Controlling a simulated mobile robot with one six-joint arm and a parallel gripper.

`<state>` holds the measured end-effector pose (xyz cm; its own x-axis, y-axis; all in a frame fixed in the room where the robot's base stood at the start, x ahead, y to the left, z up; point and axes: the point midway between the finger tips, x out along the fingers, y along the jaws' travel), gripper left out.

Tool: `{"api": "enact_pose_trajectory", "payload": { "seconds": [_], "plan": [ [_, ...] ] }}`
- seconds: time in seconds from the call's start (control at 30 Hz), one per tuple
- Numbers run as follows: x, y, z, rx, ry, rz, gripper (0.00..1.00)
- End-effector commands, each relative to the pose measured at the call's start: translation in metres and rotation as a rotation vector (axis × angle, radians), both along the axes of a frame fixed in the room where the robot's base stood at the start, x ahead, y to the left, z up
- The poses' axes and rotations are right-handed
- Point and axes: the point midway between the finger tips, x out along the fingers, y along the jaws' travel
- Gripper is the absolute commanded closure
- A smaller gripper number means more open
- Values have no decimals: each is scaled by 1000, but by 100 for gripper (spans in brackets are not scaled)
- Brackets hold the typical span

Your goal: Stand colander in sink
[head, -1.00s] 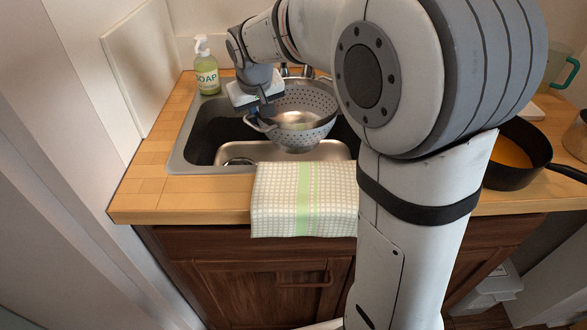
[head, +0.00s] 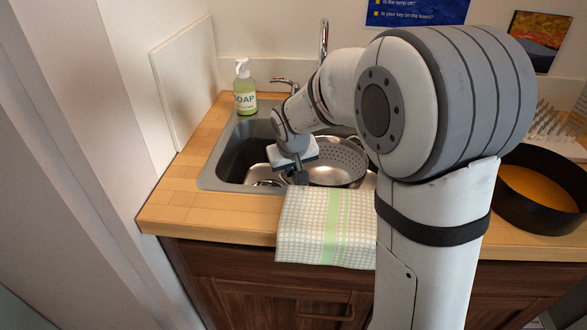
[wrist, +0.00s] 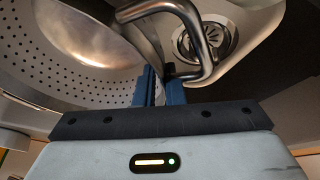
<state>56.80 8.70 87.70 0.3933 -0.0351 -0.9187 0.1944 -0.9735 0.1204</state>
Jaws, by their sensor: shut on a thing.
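The metal colander (head: 338,163) is in the sink (head: 216,176), low in the basin and partly hidden by my arm. My gripper (head: 299,180) is at the colander's left side. In the wrist view my gripper (wrist: 162,88) has its blue fingers shut on the colander's wire handle (wrist: 205,48). The perforated colander bowl (wrist: 62,65) fills the left of that view. The sink drain (wrist: 205,40) shows behind the handle. I cannot tell whether the colander's base touches the sink floor.
A soap bottle (head: 245,88) stands behind the sink at left, near the faucet (head: 323,42). A checked towel (head: 326,228) hangs over the counter's front edge. A dark pan with orange contents (head: 540,190) sits at right. Bare wooden counter (head: 185,190) lies left of the sink.

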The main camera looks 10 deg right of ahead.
Motion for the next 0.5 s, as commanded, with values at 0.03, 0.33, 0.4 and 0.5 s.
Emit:
{"api": "enact_pose_trajectory", "payload": {
  "seconds": [0.03,0.33,0.4,0.5],
  "plan": [
    [0,0,0,0,-2,1,100],
    [0,0,-3,0,0,1,75],
    [0,0,-3,0,0,1,70],
    [0,0,-3,0,0,1,69]
  ]
}}
